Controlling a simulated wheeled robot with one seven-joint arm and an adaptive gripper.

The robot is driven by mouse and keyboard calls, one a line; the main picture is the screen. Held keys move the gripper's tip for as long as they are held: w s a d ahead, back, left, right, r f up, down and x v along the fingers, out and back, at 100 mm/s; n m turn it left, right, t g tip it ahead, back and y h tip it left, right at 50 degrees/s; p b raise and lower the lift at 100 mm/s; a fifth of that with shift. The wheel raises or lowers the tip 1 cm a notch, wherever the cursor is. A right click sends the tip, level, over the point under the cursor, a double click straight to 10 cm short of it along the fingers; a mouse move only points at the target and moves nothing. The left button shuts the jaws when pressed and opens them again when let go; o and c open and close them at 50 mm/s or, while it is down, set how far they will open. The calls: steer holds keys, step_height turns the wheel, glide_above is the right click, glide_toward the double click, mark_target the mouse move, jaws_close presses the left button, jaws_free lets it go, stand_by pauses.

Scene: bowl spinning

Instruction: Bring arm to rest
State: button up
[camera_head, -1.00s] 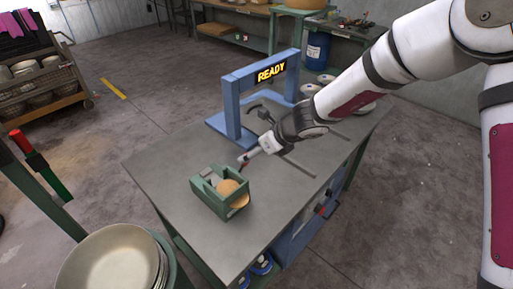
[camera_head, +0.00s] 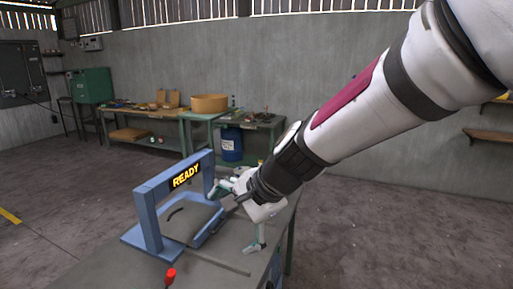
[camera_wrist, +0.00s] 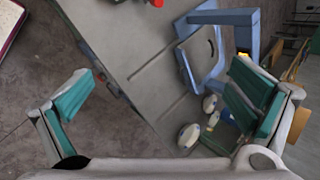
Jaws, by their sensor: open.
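My arm reaches in from the upper right of the head view. My gripper (camera_head: 240,215) hangs over the right end of the grey worktable (camera_head: 110,268). In the wrist view my gripper (camera_wrist: 160,110) has its two green-padded fingers spread wide, with nothing between them. Below it lie the table top (camera_wrist: 140,65) and, to the right, the blue frame (camera_wrist: 245,30). In the head view the blue frame (camera_head: 150,225) stands upright on the table with a sign (camera_head: 186,176) reading READY. Part of the frame's right side is close behind my gripper; I cannot tell the gap.
A red-topped thing (camera_head: 170,275) stands near the table's front. Workbenches with an orange-brown tub (camera_head: 209,103), a blue barrel (camera_head: 232,143) and a green cabinet (camera_head: 90,88) line the back wall. The floor (camera_head: 380,235) right of the table is clear.

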steer(key=s+d+r+n+h, duration=0.2)
steer(key=s+d+n, duration=0.1)
steer(key=s+d, duration=0.3)
steer(key=s+d+r+n+h, duration=0.2)
steer(key=s+d+n, duration=0.1)
steer(key=s+d, duration=0.4)
steer(key=s+d+r+n+t+h, duration=0.1)
steer(key=s+d+r+n+h, duration=0.1)
steer(key=s+d, duration=0.5)
steer(key=d+n, duration=0.1)
steer(key=d, duration=0.3)
steer(key=shift+n, duration=0.3)
